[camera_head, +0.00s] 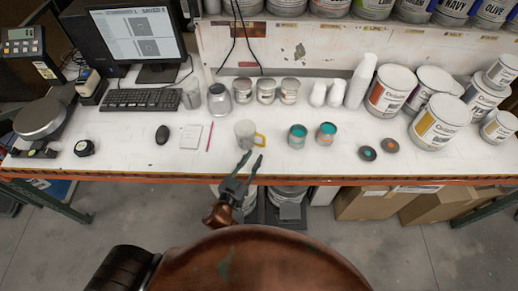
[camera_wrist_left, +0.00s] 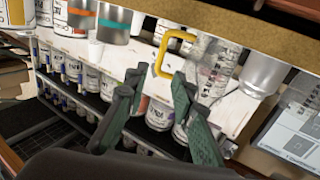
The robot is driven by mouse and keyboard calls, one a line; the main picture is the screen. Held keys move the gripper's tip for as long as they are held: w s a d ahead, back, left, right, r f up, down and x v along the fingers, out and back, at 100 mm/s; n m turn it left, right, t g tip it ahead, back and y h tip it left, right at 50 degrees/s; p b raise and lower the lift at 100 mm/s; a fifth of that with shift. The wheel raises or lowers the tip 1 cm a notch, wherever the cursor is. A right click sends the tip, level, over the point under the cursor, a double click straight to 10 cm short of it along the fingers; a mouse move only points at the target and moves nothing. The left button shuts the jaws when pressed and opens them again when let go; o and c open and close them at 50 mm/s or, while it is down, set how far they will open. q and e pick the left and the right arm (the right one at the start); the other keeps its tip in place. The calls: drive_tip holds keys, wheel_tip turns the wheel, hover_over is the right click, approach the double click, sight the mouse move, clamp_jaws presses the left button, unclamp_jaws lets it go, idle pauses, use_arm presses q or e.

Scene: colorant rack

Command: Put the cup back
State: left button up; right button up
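The cup (camera_head: 245,133) is a grey, see-through-looking vessel with a yellow handle (camera_head: 260,140). It stands upright on the white bench near its front edge, handle to the right. My left gripper (camera_head: 252,157) is just in front of the cup, fingers apart and empty, pointing toward the handle. In the left wrist view the yellow handle (camera_wrist_left: 172,52) shows above and beyond the open left gripper (camera_wrist_left: 158,82), apart from both fingers. The cup's body is hard to make out there. My right gripper is not in view.
A notepad (camera_head: 191,137), red pencil (camera_head: 209,137) and mouse (camera_head: 162,134) lie left. Metal cans (camera_head: 266,91) and large paint tins (camera_head: 438,122) stand behind and right. The orange bench edge (camera_head: 310,180) runs along the front.

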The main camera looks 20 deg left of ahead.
use_arm(q)
drive_tip(key=shift+s+a, duration=0.2)
drive_tip(key=shift+s, duration=1)
